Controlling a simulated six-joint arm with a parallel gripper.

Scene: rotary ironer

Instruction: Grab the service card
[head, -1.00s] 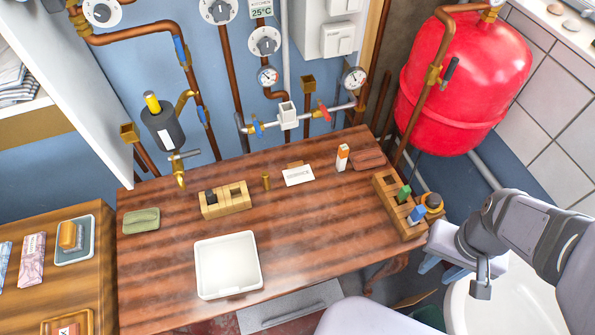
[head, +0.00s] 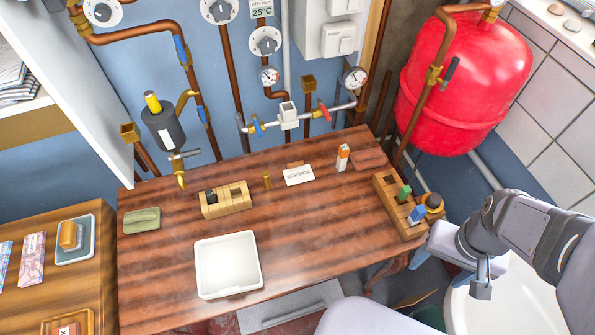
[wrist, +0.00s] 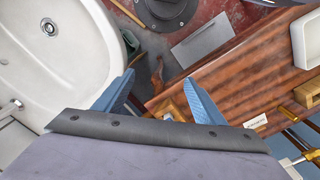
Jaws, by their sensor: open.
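The service card (head: 299,175) is a small white card with dark lettering. In the wrist view the card (wrist: 255,121) shows at the lower right, beyond the right finger. My gripper (wrist: 160,88) is open and empty, its two blue fingers spread apart. In the head view my gripper is off the table's right edge, well to the right of the card, and its fingertips are mostly hidden.
A wooden holder (head: 386,190) with coloured items stands at the table's right edge, close to my arm. A white tray (head: 228,265) lies front left. Pipes and valves run behind.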

